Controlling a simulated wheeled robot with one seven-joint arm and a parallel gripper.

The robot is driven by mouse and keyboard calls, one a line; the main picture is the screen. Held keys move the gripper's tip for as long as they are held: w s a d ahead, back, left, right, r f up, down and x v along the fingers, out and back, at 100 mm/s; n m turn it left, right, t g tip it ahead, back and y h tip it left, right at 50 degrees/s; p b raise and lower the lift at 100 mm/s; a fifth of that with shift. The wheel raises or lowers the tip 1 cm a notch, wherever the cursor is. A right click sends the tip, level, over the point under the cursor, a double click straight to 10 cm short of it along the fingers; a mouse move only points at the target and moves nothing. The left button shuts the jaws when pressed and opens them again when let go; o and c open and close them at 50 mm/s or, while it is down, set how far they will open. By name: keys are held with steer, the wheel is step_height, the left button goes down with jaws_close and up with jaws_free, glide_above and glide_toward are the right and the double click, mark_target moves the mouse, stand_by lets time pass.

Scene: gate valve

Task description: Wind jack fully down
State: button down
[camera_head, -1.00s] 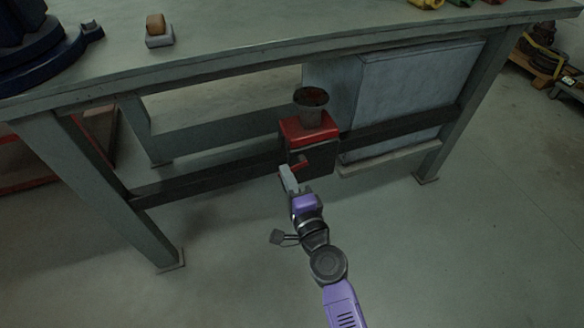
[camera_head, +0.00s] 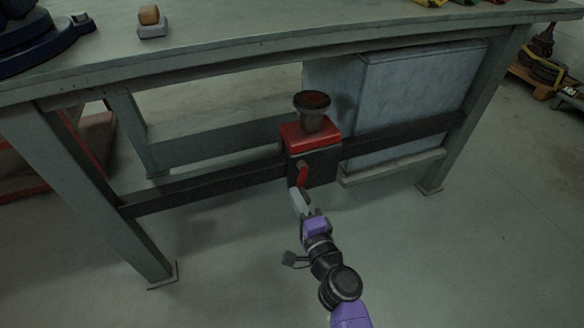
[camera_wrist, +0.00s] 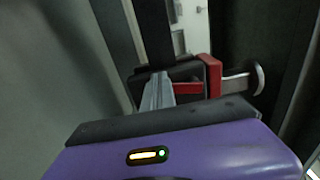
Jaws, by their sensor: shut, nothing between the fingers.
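The jack (camera_head: 314,143) is a dark box with a red top, fixed at the middle of the bench's lower rail. A short post with a round rusty pad (camera_head: 312,100) stands up from it. A red crank handle (camera_head: 303,177) on its front face points down. My gripper (camera_head: 299,195) is shut and empty, its grey fingers right at the handle's lower end; I cannot tell whether they touch. In the wrist view the fingers (camera_wrist: 158,92) stand before the dark body, with red parts (camera_wrist: 211,77) and the pad (camera_wrist: 261,78) to the right.
The grey workbench (camera_head: 230,60) stands over the jack, with its dark lower rail (camera_head: 220,185) on both sides. A grey cabinet (camera_head: 415,95) is under the bench at right. A small block on a base (camera_head: 150,20) lies on top. The floor in front is clear.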

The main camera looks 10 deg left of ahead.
steer(key=shift+w+d+f, duration=0.3)
steer(key=shift+w+d, duration=0.25)
steer(key=shift+d, duration=0.25)
steer(key=shift+w+d+f, duration=0.25)
steer(key=shift+w+d, duration=0.25)
steer(key=shift+d, duration=0.3)
steer(key=p+v, duration=0.1)
steer(key=v, duration=0.7)
steer(key=shift+a, duration=0.15)
steer(key=shift+s+a, duration=0.1)
